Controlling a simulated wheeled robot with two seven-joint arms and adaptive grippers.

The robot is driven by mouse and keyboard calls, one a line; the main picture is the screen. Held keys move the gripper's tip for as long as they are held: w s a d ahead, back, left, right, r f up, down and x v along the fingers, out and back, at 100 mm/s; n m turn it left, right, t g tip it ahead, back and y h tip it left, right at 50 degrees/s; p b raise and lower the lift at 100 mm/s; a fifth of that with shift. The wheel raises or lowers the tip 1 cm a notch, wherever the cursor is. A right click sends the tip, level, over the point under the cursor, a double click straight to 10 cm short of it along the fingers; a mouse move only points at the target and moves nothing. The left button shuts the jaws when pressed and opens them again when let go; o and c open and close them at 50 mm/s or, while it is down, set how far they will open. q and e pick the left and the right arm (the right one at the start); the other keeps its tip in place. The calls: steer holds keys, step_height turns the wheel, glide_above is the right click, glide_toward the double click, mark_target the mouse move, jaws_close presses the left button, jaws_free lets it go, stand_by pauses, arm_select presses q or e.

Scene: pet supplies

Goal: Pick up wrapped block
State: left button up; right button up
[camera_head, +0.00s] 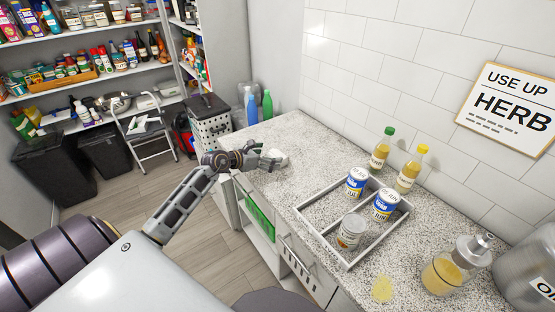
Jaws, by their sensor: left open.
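A small whitish block-like thing (281,156) lies on the speckled counter, at its far left part; it may be the wrapped block, but it is too small and partly covered to be sure. My left gripper (268,156) reaches in from the left and is open, with its fingers at this thing. I cannot tell whether the fingers touch it. A flat pale yellow piece (382,289) lies on the counter near the front. My right gripper is not in view.
A grey tray (321,236) holds several cans on the counter (300,180). Two bottles (408,170) stand behind it, and a pump jar (450,268) stands at right. Blue and green bottles (267,105) stand at the far end. The counter between gripper and tray is clear.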

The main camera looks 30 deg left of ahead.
mark_target(275, 156)
arm_select(q)
steer(key=shift+w, duration=0.1)
steer(key=shift+p+x, duration=0.3)
steer(key=shift+x, duration=1.15)
steer(key=shift+w+d+f, duration=0.2)
steer(key=shift+w+f, duration=0.25)
steer(key=shift+w, duration=0.05)
steer(key=shift+w+d+f, duration=0.1)
steer(key=shift+w+f, duration=0.1)
steer(key=shift+w, duration=0.15)
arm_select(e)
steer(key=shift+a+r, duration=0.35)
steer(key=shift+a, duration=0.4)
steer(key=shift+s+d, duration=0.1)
